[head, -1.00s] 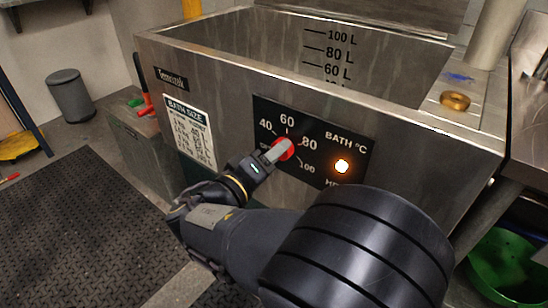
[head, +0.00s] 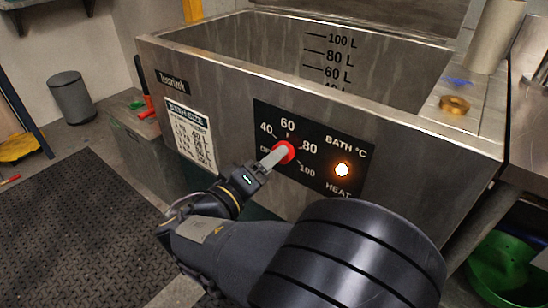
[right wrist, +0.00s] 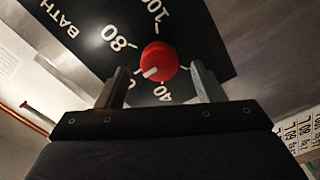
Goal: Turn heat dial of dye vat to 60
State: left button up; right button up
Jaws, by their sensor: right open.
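The dye vat (head: 410,140) is a grey steel tank with a black BATH °C panel (head: 330,180) on its front. The red heat dial (head: 284,152) sits on that panel among the marks 40, 60, 80 and 100. In the right wrist view, the dial (right wrist: 160,55) has a white pointer mark facing the lower left, roughly towards the 60, which a finger partly hides. My right gripper (head: 270,158) is open in front of the dial. Its two fingers (right wrist: 159,68) stand on either side of the dial with visible gaps. My left gripper is not in view.
An orange lamp (head: 342,170) glows above the word HEAT, right of the dial. A BATH SIZE chart (head: 188,133) is on the front left. A green bucket (head: 505,268) stands at lower right.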

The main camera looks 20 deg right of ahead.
jog(key=p+v, duration=0.1)
jog(key=v, duration=0.4)
jog(key=shift+s+a, duration=0.25)
jog(key=shift+a, duration=0.05)
